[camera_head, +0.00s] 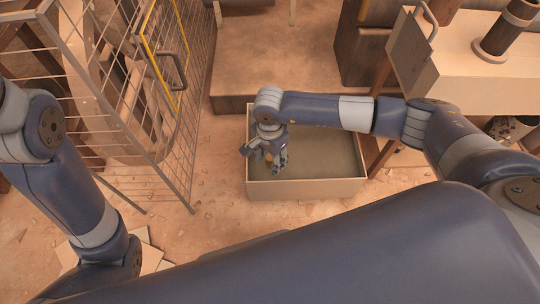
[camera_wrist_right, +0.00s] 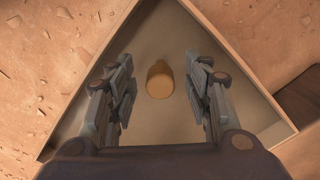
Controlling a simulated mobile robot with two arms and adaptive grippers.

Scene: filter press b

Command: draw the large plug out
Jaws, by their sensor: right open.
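The large plug (camera_wrist_right: 159,82) shows in the right wrist view as a short ochre cylinder with a rounded outline. It stands up from the grey-green inside of a pale open tub (camera_head: 310,188). My right gripper (camera_head: 264,160) reaches down over the left part of the tub in the head view. In the right wrist view its two fingers (camera_wrist_right: 158,72) are spread wide, one on each side of the plug, with a gap on both sides. Nothing is between the fingers in contact. How far the fingertips are above the plug is unclear. My left gripper is outside the view.
A wire mesh fence with a yellow-edged gate (camera_head: 165,58) stands on the left. A brown block (camera_head: 270,60) lies behind the tub. A beige machine with a dark pipe (camera_head: 505,28) stands at the right. Bare dusty floor (camera_head: 215,195) lies left of the tub.

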